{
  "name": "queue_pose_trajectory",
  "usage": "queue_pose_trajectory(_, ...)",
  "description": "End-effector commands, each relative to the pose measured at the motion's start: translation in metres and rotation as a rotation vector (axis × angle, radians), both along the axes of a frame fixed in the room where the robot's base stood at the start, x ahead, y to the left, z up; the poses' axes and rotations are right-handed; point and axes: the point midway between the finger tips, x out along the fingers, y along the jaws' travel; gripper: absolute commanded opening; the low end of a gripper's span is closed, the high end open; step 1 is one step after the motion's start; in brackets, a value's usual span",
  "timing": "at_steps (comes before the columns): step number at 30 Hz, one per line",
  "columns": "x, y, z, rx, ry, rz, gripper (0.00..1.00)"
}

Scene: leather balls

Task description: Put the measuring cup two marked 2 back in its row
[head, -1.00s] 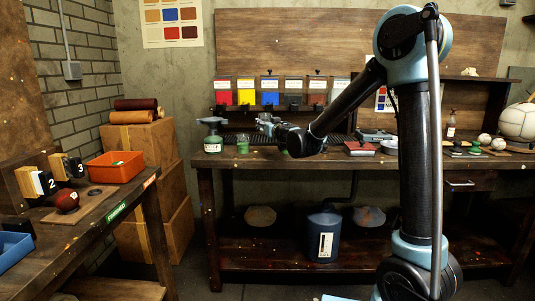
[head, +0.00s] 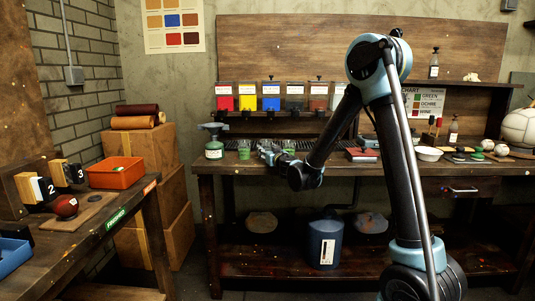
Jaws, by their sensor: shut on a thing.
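My gripper (head: 266,151) is low at the front of the back workbench, its fingers pointing left and away. It is shut on a small cup, taken to be measuring cup two; the fingers and wrist hide most of it, and no mark 2 is readable. A small clear cup with green in it (head: 244,149) stands on the bench just left of the gripper. Another green cup (head: 288,146) stands just right of it, partly behind my arm. The gripper is between these two; whether the held cup touches the bench, I cannot tell.
A bottle with a wide green-grey top (head: 214,143) stands left of the cups. Coloured paint bins (head: 270,97) hang behind. A red pad (head: 362,154) and white bowl (head: 429,154) are to the right. An orange tray (head: 115,172) is on the left table.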

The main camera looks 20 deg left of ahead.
Motion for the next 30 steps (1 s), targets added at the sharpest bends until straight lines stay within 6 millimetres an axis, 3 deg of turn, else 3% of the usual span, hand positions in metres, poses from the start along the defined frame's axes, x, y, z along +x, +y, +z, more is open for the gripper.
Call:
queue_pose_trajectory(11,0.000,0.000,-0.003,0.000,0.000,0.000,0.21)
queue_pose_trajectory(12,0.000,0.000,-0.003,0.000,0.000,0.000,0.57)
queue_pose_trajectory(14,0.000,0.000,-0.003,0.000,0.000,0.000,0.68)
queue_pose_trajectory(26,0.001,-0.001,-0.001,0.000,0.000,-0.001,0.68)
queue_pose_trajectory(30,-0.010,-0.009,0.000,0.000,0.000,-0.001,0.68)
